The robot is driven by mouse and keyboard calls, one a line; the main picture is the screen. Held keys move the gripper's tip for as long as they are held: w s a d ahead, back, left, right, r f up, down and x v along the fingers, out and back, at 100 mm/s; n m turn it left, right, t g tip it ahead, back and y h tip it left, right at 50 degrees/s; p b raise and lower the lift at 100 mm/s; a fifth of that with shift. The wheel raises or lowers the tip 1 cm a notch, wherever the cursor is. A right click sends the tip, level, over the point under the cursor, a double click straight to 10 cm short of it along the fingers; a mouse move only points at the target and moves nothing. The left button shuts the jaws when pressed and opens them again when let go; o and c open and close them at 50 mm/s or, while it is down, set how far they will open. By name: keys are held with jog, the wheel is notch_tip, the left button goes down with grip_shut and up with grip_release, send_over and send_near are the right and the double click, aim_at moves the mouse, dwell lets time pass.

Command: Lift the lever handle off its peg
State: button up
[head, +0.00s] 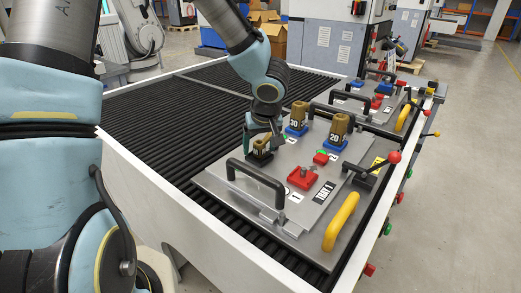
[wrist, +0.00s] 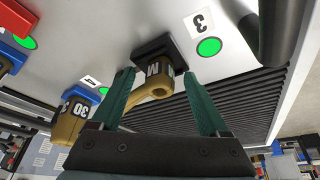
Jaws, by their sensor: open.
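The lever handle (wrist: 158,72), a gold-brown piece marked M with an arm and a ring end, sits on a black base (wrist: 162,46) in the wrist view. In the head view the handle (head: 261,143) is at the tray's far left corner, partly covered by my gripper. My gripper (head: 262,138) is open above it, its green fingers pointing at the tray. In the wrist view the fingers (wrist: 158,78) stand on either side of the handle, with visible gaps. The peg itself is hidden inside the handle.
Gold-brown pieces marked 30 (head: 298,114) and 20 (head: 338,128) stand on blue bases to the right. A black bar handle (head: 256,178) rises in front on the grey tray (head: 225,185). A red block (head: 302,178) and a yellow grip (head: 341,222) are nearer the right.

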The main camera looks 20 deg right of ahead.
grip_shut()
dwell(0.6)
